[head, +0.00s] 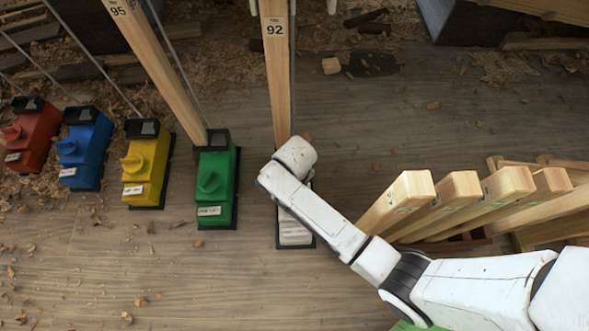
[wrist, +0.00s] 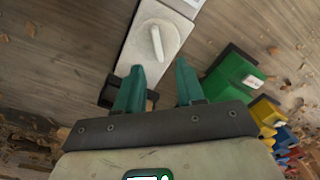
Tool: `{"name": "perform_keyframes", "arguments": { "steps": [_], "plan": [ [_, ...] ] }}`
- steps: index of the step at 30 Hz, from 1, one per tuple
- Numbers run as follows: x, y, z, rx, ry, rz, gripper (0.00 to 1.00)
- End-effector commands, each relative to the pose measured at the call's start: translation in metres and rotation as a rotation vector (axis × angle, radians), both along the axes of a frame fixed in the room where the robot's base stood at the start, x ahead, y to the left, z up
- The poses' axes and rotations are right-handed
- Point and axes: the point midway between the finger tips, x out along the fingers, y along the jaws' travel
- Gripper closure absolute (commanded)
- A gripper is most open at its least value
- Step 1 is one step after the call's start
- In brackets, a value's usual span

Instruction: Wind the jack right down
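A white jack (head: 295,232) stands on the floor in the head view, partly hidden under my arm. In the wrist view the white jack (wrist: 138,52) lies just beyond my fingers, with a pale round knob (wrist: 155,42) on top that has a raised grip bar. My gripper (wrist: 160,67) has two teal fingers spread apart with nothing between them, and the knob is ahead of the tips. The fingers are hidden in the head view. A wooden prop marked 92 (head: 277,75) rises behind the white jack; its foot is hidden by my wrist.
Green (head: 218,190), yellow (head: 150,182), blue (head: 85,155) and red (head: 32,135) jacks stand to the left; a prop marked 95 (head: 160,60) meets the green one. Several loose timbers (head: 455,190) stand at right.

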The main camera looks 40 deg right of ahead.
Motion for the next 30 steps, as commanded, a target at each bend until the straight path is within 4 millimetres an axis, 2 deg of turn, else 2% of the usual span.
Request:
{"name": "perform_keyframes", "arguments": {
  "steps": [4,7,15,21,30],
  "plan": [
    [0.000,0.001,-0.007,0.000,0.002,0.001,0.62],
    [0.000,0.001,-0.019,0.000,0.002,0.001,0.62],
    [0.000,0.000,-0.069,0.000,0.002,0.001,0.62],
    [0.000,0.000,-0.097,0.000,0.001,0.001,0.62],
    [0.000,0.000,-0.109,0.000,0.000,0.001,0.62]
  ]
}}
